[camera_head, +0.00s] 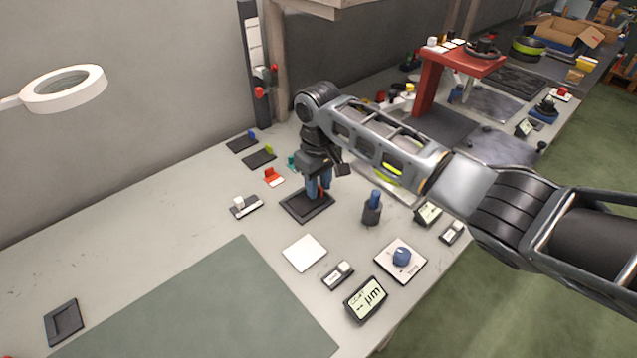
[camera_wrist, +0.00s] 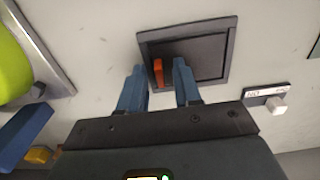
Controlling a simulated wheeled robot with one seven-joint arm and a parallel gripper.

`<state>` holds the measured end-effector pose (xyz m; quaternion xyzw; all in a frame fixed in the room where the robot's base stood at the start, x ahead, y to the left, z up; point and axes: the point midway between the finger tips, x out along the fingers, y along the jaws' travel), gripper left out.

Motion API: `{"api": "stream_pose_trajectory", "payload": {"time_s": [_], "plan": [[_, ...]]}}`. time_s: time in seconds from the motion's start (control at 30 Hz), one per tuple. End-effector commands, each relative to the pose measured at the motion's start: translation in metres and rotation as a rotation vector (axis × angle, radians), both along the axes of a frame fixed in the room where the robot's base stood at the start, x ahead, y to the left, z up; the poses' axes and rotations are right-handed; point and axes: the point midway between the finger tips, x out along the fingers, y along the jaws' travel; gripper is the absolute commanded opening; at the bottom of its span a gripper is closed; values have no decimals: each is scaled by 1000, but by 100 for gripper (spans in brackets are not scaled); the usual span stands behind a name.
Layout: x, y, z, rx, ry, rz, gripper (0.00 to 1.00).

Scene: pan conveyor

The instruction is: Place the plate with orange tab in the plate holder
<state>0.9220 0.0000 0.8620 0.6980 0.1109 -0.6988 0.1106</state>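The dark plate (camera_wrist: 198,62) with the orange tab (camera_wrist: 158,72) lies inside a dark square frame, the holder (camera_wrist: 232,45). The plate looks flat within the rim, though its near edge is hidden by my fingers. In the head view the holder (camera_head: 292,207) is on the bench below my gripper (camera_head: 319,190). In the wrist view my gripper (camera_wrist: 159,66) has its two blue fingers apart, one on each side of the orange tab, with gaps visible. It is open and holds nothing.
Plates with blue (camera_head: 252,134) and green (camera_head: 268,149) tabs lie by the wall. A red piece (camera_head: 273,177), a white-knobbed switch (camera_head: 245,206) and a blue-topped post (camera_head: 372,208) stand close around. Another dark frame (camera_head: 63,322) lies at lower left.

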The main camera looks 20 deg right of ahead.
Motion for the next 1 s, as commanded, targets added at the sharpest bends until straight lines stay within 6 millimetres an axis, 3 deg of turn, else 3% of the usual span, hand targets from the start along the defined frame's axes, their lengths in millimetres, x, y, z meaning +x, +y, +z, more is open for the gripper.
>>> {"api": "stream_pose_trajectory", "payload": {"time_s": [0.17, 0.63, 0.8, 1.0], "plan": [[1, 0, 16, 1, -3, 0, 33], [1, 1, 104, 1, -3, 1, 33], [1, 0, 119, 0, -1, 0, 33], [0, 0, 123, 0, -1, 0, 33]]}}
